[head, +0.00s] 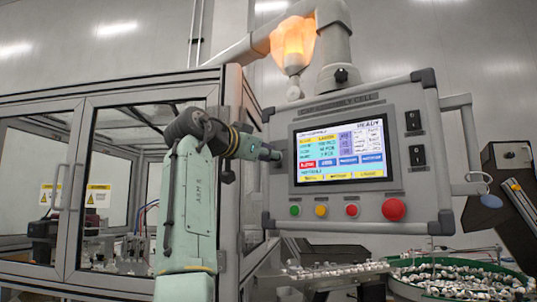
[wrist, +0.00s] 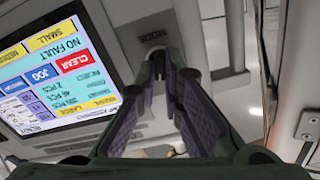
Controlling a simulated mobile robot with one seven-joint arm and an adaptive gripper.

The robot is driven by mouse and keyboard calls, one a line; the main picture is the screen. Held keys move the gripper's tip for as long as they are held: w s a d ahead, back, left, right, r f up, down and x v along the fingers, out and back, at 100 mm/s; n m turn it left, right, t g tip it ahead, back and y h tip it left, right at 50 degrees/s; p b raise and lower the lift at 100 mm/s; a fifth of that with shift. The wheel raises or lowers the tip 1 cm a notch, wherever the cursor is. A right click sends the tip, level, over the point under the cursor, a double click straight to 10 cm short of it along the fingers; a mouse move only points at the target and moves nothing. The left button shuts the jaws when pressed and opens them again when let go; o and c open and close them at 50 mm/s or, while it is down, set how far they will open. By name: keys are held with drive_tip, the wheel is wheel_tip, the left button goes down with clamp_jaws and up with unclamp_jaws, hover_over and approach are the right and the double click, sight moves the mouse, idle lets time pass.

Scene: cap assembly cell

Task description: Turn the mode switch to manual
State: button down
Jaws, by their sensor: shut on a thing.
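The control panel (head: 400,207) hangs upright in the head view, with its lit screen (head: 340,152) in the middle. My gripper (head: 274,154) is at the panel's left side, beside the screen, and hides the mode switch in that view. In the wrist view my gripper (wrist: 160,68) points at the panel under the printed MODE label. Its two fingers are shut on the mode switch (wrist: 157,52), which shows only in small part between the fingertips. Which position the switch points to cannot be made out.
Below the screen are a green button (head: 295,210), a yellow button (head: 320,210), a red button (head: 352,209) and a larger red button (head: 393,209). Two black switches (head: 415,138) are at right. A glazed machine enclosure (head: 75,100) stands left; a lit orange lamp (head: 293,42) is above.

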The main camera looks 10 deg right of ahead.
drive_tip(key=n, duration=1.2)
drive_tip(key=shift+w+a+n, duration=0.15)
drive_tip(key=shift+n, duration=0.15)
idle(0.3)
drive_tip(key=c, duration=1.7)
unclamp_jaws()
drive_tip(key=v, duration=1.2)
